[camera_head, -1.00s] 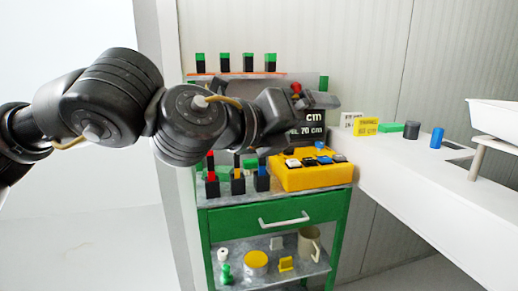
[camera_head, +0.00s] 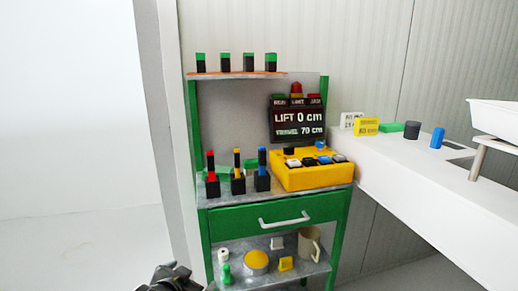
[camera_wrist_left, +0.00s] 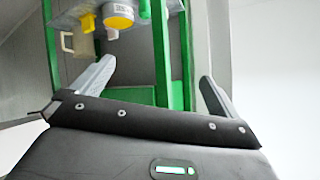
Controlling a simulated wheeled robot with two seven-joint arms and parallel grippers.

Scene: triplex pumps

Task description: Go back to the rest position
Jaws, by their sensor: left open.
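My left gripper shows in the left wrist view (camera_wrist_left: 157,72), with its two grey fingers spread wide apart and nothing held between them. In the head view only a dark part of my left arm's end (camera_head: 172,279) shows at the bottom edge, left of the cart. It is apart from the cart's things there. My right gripper does not show in any view.
A green cart (camera_head: 258,217) stands ahead, with a yellow button box (camera_head: 308,180), a lift display (camera_head: 298,120), and a lower shelf bearing a mug (camera_head: 309,243) and a yellow round thing (camera_head: 255,262). A white counter (camera_head: 440,190) is at the right. Floor at left is clear.

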